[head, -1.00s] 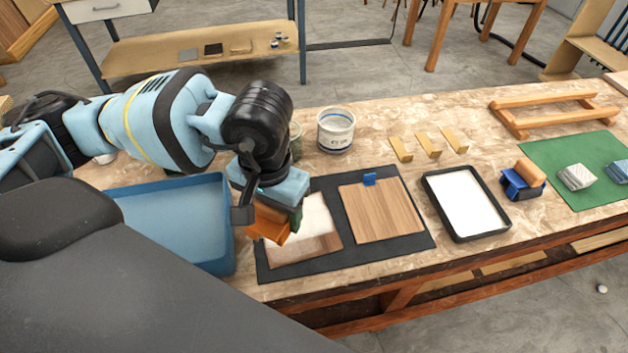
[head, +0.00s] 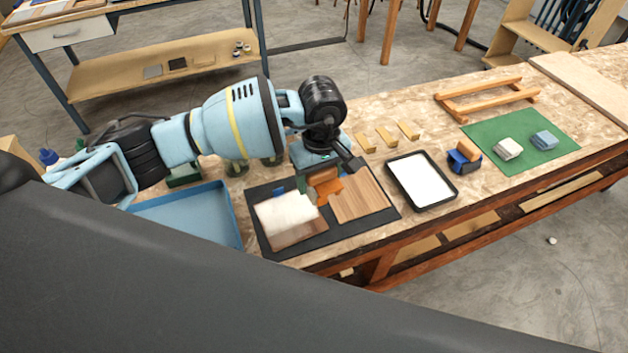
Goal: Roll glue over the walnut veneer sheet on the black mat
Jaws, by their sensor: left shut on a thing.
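The walnut veneer sheet (head: 299,233) lies on the left part of the black mat (head: 262,193). White glue covers its upper and middle part, and dark brown wood shows along its lower edge. A lighter brown sheet (head: 358,199) lies to its right on the mat, partly hidden. My left gripper (head: 322,172) is shut on an orange tool (head: 325,187), which looks like the glue roller. My right gripper is not in view.
A black-rimmed white tray (head: 419,182) stands right of the mat. An orange and blue block tool (head: 464,158) stands beyond it, beside a green mat (head: 512,165) holding two blocks. A blue bin (head: 190,212) is at left. Several small wooden pieces (head: 387,137) lie behind.

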